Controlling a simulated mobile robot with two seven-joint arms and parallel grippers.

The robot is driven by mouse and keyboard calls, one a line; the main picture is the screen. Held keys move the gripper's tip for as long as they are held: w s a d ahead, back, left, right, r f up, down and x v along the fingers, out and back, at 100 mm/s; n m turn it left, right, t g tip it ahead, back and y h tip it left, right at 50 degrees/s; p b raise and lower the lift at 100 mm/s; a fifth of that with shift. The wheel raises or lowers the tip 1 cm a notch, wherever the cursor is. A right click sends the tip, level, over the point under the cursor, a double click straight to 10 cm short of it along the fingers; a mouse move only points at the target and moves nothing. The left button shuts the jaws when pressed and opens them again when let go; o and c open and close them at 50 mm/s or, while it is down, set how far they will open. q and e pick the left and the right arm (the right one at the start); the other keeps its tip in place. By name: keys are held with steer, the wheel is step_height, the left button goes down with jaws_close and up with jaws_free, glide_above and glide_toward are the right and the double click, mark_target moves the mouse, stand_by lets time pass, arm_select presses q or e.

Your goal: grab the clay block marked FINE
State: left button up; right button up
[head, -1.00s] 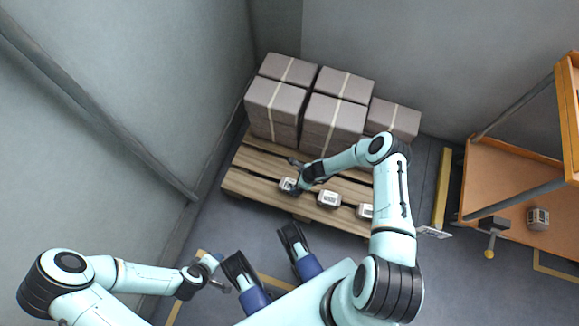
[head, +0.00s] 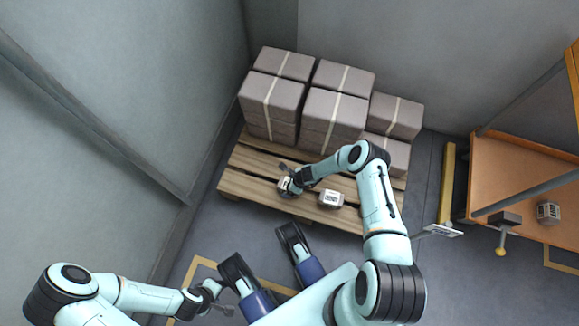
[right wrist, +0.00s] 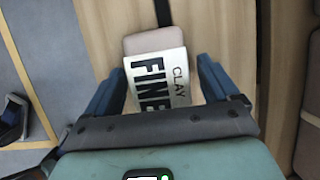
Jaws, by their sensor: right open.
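The clay block marked FINE (right wrist: 145,47) lies on the wooden pallet (right wrist: 100,20), a pinkish-grey block with a white label reading CLAY FINE. In the right wrist view my right gripper (right wrist: 160,85) is open, one blue finger on each side of the block, with gaps still showing. In the head view the block (head: 285,187) is partly covered by my right gripper (head: 292,180) at the pallet's left part. My left gripper (head: 220,297) hangs low at the left over the floor, away from the pallet, and looks open and empty.
Another labelled block (head: 331,198) sits right of the gripper on the pallet (head: 245,185). Strapped grey stacks (head: 333,115) fill the pallet's back. An orange shelf (head: 500,170) with a small block (head: 548,212) stands right. Walls close the left and back.

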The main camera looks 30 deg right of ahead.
steer(key=shift+f, duration=0.25)
stand_by(0.5)
steer(key=shift+c, duration=0.3)
steer(key=c, duration=1.5)
